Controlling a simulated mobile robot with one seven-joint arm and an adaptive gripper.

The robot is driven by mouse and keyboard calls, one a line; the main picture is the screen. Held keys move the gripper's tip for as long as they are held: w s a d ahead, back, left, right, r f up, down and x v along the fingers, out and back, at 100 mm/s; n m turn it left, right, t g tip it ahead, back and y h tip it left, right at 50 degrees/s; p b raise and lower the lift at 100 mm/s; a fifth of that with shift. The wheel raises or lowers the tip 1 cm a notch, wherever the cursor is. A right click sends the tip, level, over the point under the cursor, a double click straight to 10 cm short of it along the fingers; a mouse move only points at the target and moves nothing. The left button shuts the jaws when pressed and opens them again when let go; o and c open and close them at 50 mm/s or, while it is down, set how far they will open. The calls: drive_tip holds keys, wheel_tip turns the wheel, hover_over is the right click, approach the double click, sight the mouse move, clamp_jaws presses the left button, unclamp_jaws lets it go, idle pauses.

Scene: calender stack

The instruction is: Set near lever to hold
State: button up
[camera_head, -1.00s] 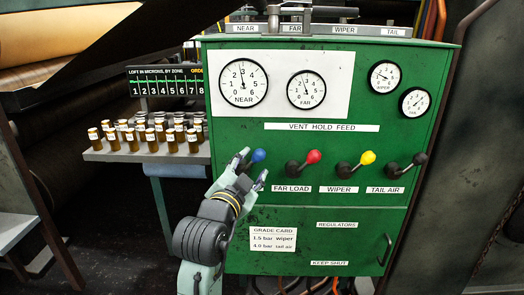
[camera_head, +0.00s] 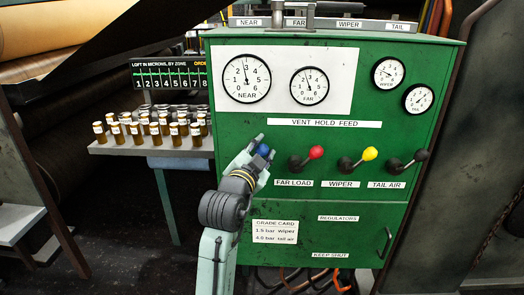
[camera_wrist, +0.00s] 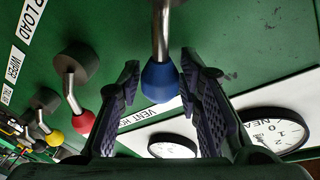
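The near lever has a blue knob (camera_head: 263,150) and is the leftmost of the row on the green cabinet (camera_head: 300,225). Its label is hidden behind my arm. In the wrist view the blue knob (camera_wrist: 160,82) hangs from a metal shaft, between the two pads of my gripper (camera_wrist: 160,90). A gap shows on each side of the knob, so my gripper is open around it. In the head view my gripper (camera_head: 255,158) reaches up from below to the knob. The label strip above the levers reads VENT HOLD FEED (camera_head: 324,123).
To the right are the red FAR LOAD knob (camera_head: 316,152), the yellow WIPER knob (camera_head: 369,154) and the black TAIL AIR knob (camera_head: 421,155). NEAR (camera_head: 246,79) and FAR (camera_head: 310,86) gauges sit above. A shelf of brown bottles (camera_head: 150,147) stands left.

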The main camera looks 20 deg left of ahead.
clamp_jaws()
idle(0.4)
drive_tip(key=shift+a, duration=0.1)
drive_tip(key=n, duration=0.1)
drive_tip(key=a+n, duration=0.1)
drive_tip(key=n, duration=0.1)
drive_tip(key=a+r+n+t, duration=0.1)
drive_tip(key=shift+s+r+b, duration=0.1)
drive_tip(key=shift+s+b, duration=0.2)
drive_tip(key=shift+b, duration=0.1)
drive_tip(key=shift+s+a+r+n+t+y, duration=0.15)
drive_tip(key=shift+a+n+y, duration=0.35)
drive_tip(key=shift+n, duration=0.6)
drive_tip(key=shift+s+a+r+n+t+y, duration=0.1)
drive_tip(key=shift+s+a+n+t+y, duration=0.15)
drive_tip(key=shift+a+n, duration=0.65)
drive_tip(key=shift+d+n, duration=0.15)
drive_tip(key=shift+n, duration=0.15)
drive_tip(key=shift+o, duration=2)
unclamp_jaws()
drive_tip(key=shift+s, duration=0.1)
